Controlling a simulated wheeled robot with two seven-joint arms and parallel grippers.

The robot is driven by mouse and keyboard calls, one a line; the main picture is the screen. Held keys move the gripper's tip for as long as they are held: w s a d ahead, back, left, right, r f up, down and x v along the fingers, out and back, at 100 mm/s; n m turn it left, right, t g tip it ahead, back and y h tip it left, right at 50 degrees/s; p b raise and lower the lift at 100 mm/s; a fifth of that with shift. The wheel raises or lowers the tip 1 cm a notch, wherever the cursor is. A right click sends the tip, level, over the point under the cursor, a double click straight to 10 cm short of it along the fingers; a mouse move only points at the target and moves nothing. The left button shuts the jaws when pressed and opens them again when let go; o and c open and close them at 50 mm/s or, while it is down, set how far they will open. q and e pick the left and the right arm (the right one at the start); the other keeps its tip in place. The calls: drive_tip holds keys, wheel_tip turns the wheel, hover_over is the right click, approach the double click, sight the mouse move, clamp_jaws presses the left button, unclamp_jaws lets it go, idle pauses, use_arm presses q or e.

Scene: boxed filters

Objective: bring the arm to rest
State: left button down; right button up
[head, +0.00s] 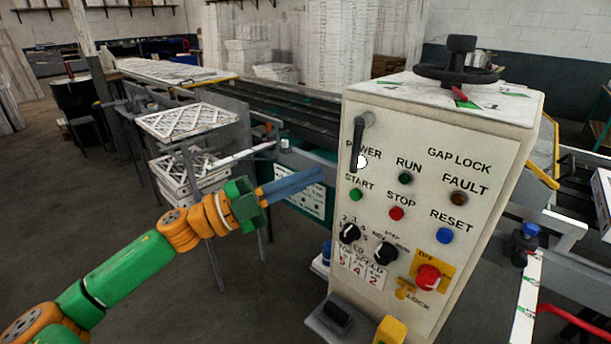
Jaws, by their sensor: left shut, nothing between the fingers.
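My left arm comes in from the lower left, with green and orange links. My left gripper (294,186) has blue-grey fingers held together, pointing right toward the control box (440,150). The fingers are empty and end short of the box's left side, in front of a green panel with a white label. My right gripper is not in view.
The control box carries a power lever (357,143), buttons, a red stop knob (428,278) and a black handwheel (456,75) on top. White lattice-faced filters (187,121) are stacked left of the box. A conveyor (280,105) runs behind. Floor at the left is clear.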

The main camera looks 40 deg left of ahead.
use_arm(q)
drive_tip(key=shift+w, duration=0.1)
drive_tip(key=a+f+n+y, duration=1.25)
drive_tip(key=a+f, duration=0.35)
drive_tip(key=f, duration=0.2)
drive_tip(key=s+f+n+g+y, duration=0.25)
drive_tip(key=s+f+g, duration=0.2)
drive_tip(key=f, duration=0.85)
drive_tip(key=s+f+n+g+y, duration=0.1)
drive_tip(key=s+f+n+g, duration=0.3)
drive_tip(key=f, duration=0.8)
drive_tip(key=s+d+f+g+h, duration=0.1)
drive_tip(key=s+d+f+g, duration=0.1)
drive_tip(key=s+d+f, duration=0.4)
drive_tip(key=s+d+f+g+h, duration=0.1)
drive_tip(key=s+d+f, duration=0.2)
drive_tip(key=f, duration=0.4)
drive_tip(key=s+d+f+m+g+h, duration=0.1)
drive_tip(key=s+d+f+g, duration=0.1)
drive_tip(key=s+d+f, duration=0.2)
drive_tip(key=s+d+f+g+h, duration=0.1)
drive_tip(key=s+d+f+g, duration=0.2)
drive_tip(key=s+d, duration=0.5)
drive_tip(key=d+f, duration=0.1)
drive_tip(key=d, duration=0.4)
drive_tip(key=shift+s+d+m+h, duration=0.15)
drive_tip(key=shift+s+m+h, duration=0.2)
drive_tip(key=shift+m+h, duration=0.05)
